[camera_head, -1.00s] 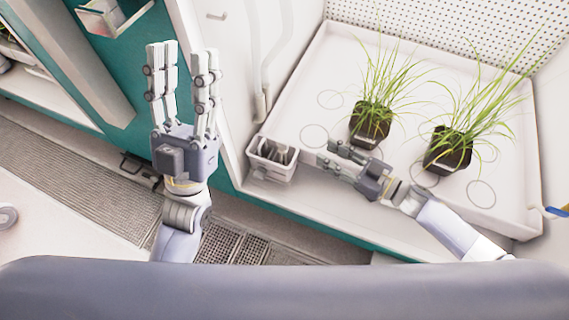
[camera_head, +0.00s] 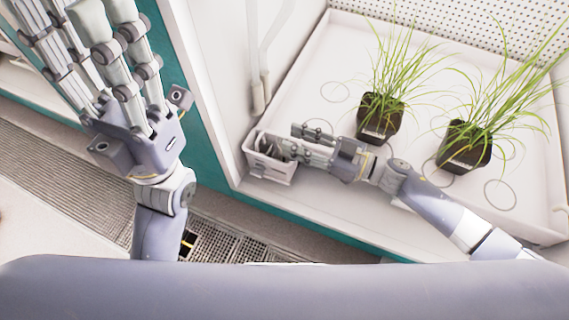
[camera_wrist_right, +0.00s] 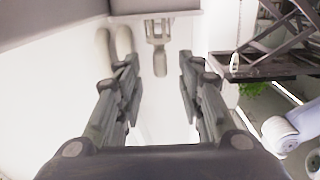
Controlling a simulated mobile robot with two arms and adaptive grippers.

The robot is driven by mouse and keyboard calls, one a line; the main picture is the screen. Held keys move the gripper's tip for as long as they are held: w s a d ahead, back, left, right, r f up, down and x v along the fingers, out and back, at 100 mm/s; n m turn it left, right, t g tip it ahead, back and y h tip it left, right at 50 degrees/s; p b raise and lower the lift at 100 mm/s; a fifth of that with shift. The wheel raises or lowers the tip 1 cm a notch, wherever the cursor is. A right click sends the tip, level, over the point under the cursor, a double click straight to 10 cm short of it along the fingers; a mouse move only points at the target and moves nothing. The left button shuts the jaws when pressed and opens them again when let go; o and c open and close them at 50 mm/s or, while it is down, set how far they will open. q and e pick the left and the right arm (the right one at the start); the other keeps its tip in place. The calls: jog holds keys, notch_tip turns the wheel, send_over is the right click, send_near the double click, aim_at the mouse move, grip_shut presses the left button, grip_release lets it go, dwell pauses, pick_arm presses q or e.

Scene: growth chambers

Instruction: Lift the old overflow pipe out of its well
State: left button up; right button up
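The well (camera_head: 268,174) is a small white box at the left front corner of the white tray in the head view. Grey shapes show inside it; I cannot tell the old overflow pipe from my fingertips there. My right gripper (camera_head: 303,145) comes in from the right, its fingers level with the well and their tips over its rim. In the right wrist view its fingers (camera_wrist_right: 158,72) are apart, with no clear contact on anything. My left gripper (camera_head: 75,14) is raised close to the camera at the left, fingers spread and empty.
Two potted grasses (camera_head: 380,117) (camera_head: 465,147) stand on the white tray (camera_head: 330,60) behind and right of my right arm. Two pale hanging tubes (camera_head: 258,95) are just behind the well. A floor grating (camera_head: 60,170) lies lower left.

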aim_at(283, 135)
jog(key=shift+b+x, duration=0.65)
jog(key=shift+x, duration=1.3)
jog(key=shift+f, duration=0.1)
grip_shut()
